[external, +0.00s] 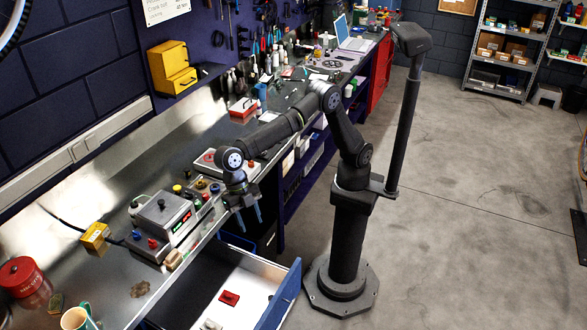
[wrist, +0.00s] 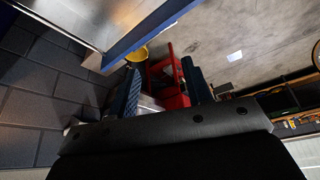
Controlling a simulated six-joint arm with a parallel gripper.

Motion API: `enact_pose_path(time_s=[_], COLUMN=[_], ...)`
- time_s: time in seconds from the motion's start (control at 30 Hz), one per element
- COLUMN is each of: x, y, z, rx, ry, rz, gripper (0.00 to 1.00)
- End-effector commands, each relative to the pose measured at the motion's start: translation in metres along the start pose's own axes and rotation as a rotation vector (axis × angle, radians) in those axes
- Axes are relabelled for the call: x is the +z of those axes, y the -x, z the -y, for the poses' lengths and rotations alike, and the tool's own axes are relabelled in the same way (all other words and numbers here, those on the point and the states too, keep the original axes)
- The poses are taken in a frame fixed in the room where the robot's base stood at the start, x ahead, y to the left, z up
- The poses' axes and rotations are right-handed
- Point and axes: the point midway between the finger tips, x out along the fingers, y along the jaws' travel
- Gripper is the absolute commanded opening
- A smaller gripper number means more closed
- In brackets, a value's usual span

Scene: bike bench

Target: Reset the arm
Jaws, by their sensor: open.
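My gripper (external: 250,219) hangs at the end of my bent arm, with its blue fingers pointing down. In the external view it is beside the bench's front edge, just right of the grey control box and above the open drawer's far end. In the wrist view my gripper (wrist: 161,68) shows two dark fingers spread apart with nothing held between them. Beyond the fingers are a red object (wrist: 176,85) and a yellow round object (wrist: 137,54), apparently at a distance.
The metal bench (external: 133,289) carries a grey control box (external: 163,217), a red canister (external: 22,275), a mug (external: 76,318) and a yellow box (external: 96,237). An open drawer (external: 277,300) holds a red part (external: 229,298). Bare floor (external: 455,200) lies to the right.

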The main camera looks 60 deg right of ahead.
Motion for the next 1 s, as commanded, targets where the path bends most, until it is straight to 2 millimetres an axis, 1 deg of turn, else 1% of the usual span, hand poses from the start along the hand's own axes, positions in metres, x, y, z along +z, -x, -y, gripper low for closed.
enact_pose_path(time_s=[0.03, 0.3, 0.6, 0.8, 1.0], x=[0.011, 0.059, 0.113, 0.140, 0.152], y=[0.004, 0.022, 0.043, 0.053, 0.058], z=[-0.004, -0.019, -0.032, -0.036, -0.037], rx=[0.014, 0.090, 0.173, 0.214, 0.233], ry=[-0.034, -0.219, -0.419, -0.518, -0.563], rz=[0.000, 0.000, 0.001, 0.001, 0.000], gripper=[0.46, 0.46, 0.46, 0.46, 0.46])
